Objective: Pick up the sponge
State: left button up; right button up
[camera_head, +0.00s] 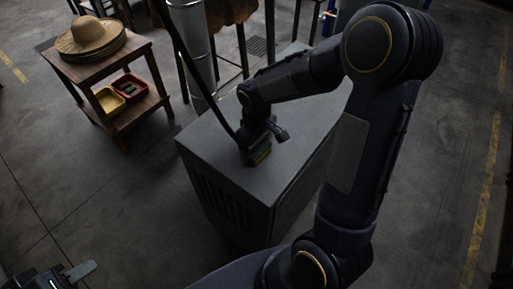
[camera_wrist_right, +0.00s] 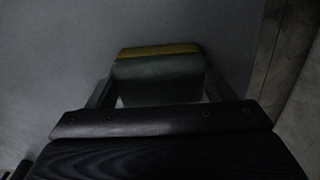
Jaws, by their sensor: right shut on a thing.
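The sponge (camera_head: 261,155) is yellow and dark green, at the top of the grey cabinet (camera_head: 215,150) in the head view. My right gripper (camera_head: 257,146) points down and is shut on it. In the right wrist view the sponge (camera_wrist_right: 158,68) sits between the two fingers, its yellow layer at the far side. I cannot tell whether it touches the cabinet top or is just above it. My left gripper (camera_head: 68,276) shows only partly at the bottom left corner, away from the cabinet; its opening is unclear.
A wooden stand (camera_head: 128,55) at the upper left holds stacked straw hats (camera_head: 88,38), with a yellow bin (camera_head: 110,101) and a red bin (camera_head: 130,87) on its lower shelf. A grey pipe (camera_head: 193,50) and a dark hose rise behind the cabinet. The floor at left is clear.

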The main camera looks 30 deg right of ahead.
aim_at(256, 148)
jog(key=shift+r, duration=0.6)
jog(key=r, duration=0.2)
jog(key=shift+s+a+r, duration=0.15)
jog(key=shift+a+r, duration=0.05)
jog(key=shift+r, duration=0.15)
jog(key=s+a+r, duration=0.9)
jog(key=s, duration=0.1)
jog(key=shift+a, duration=0.15)
jog(key=shift+o, duration=1.2)
jog(key=shift+c, duration=0.8)
